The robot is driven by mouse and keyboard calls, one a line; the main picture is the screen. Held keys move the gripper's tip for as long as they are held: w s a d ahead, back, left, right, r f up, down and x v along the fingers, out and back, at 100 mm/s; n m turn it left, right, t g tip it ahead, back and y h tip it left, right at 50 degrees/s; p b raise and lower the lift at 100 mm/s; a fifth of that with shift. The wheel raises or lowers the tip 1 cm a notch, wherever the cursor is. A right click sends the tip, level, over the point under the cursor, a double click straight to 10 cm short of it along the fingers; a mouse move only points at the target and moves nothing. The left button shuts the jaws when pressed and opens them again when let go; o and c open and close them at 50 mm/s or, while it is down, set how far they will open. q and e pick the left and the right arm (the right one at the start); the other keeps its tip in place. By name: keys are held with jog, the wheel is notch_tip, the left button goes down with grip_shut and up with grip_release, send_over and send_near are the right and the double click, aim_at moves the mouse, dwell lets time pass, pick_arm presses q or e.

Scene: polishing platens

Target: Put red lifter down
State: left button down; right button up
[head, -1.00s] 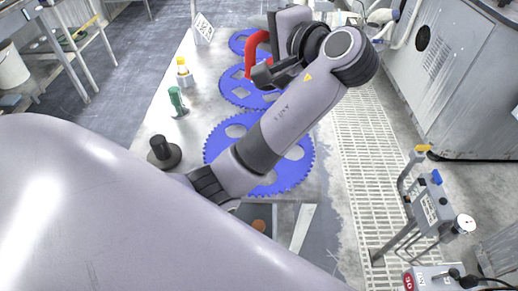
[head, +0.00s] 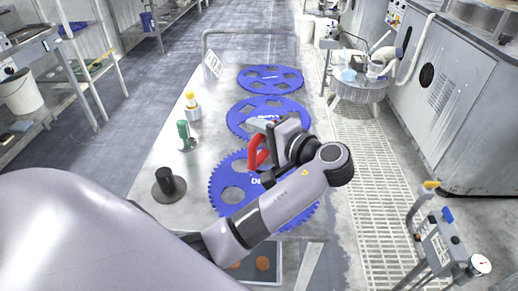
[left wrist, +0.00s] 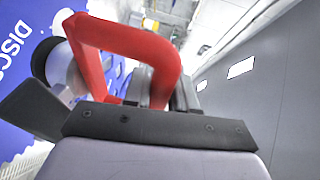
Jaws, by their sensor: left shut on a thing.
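The red lifter (head: 257,151) shows as a red loop handle at my left gripper (head: 266,155), over the area between the middle and nearest blue discs. In the left wrist view the red lifter (left wrist: 128,38) arches up behind a dark finger bar of my left gripper (left wrist: 105,118). My left gripper is shut on it. The lifter's underside is hidden, so I cannot tell whether it touches a disc. My right gripper is not in view.
Three blue toothed discs lie in a row on the pale table: far (head: 270,79), middle (head: 240,120) and near (head: 233,194). A green-topped item (head: 185,136), a yellow-topped bottle (head: 192,104) and a black knobbed weight (head: 167,187) stand along the left side.

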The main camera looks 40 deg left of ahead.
pick_arm(q)
jog(key=shift+f, duration=2.45)
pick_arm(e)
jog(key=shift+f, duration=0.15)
pick_arm(q)
jog(key=c, duration=1.3)
grip_release()
jog(key=shift+f, duration=0.2)
jog(key=shift+c, duration=0.2)
jog(key=o, duration=0.4)
jog(key=shift+r, duration=0.15)
